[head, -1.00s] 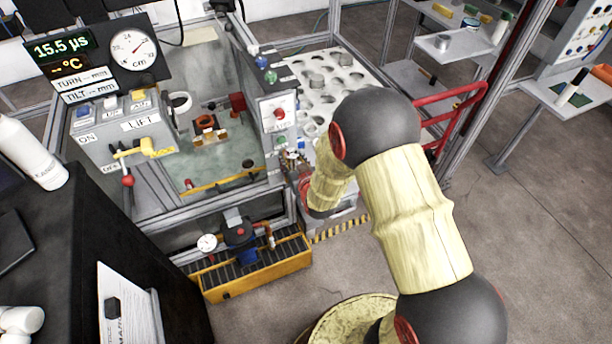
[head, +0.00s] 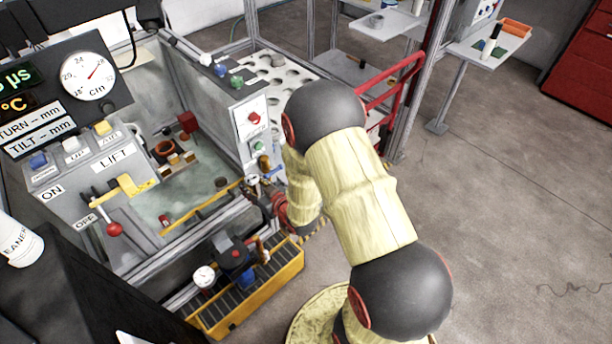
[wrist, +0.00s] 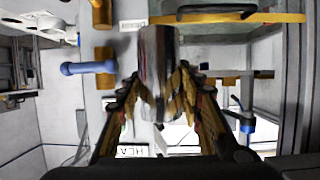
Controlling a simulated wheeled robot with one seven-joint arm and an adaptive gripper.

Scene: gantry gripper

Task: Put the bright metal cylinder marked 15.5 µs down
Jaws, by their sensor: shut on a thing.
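In the wrist view a bright metal cylinder (wrist: 157,75) stands between the two fingers of my gripper (wrist: 160,98). The fingers close on its lower part from both sides. No marking can be read on it. In the head view my arm hides most of the gripper, and I cannot make out the held cylinder there. A display panel (head: 18,80) at the left edge shows "µs", with its digits cut off by the frame.
A water tank (head: 150,207) in a metal frame lies left of my arm, with a control box (head: 95,165) marked LIFT. A pale plate with round holes (head: 290,72) is behind my arm. A yellow tray with a pump (head: 275,283) stands in front. Open floor is at right.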

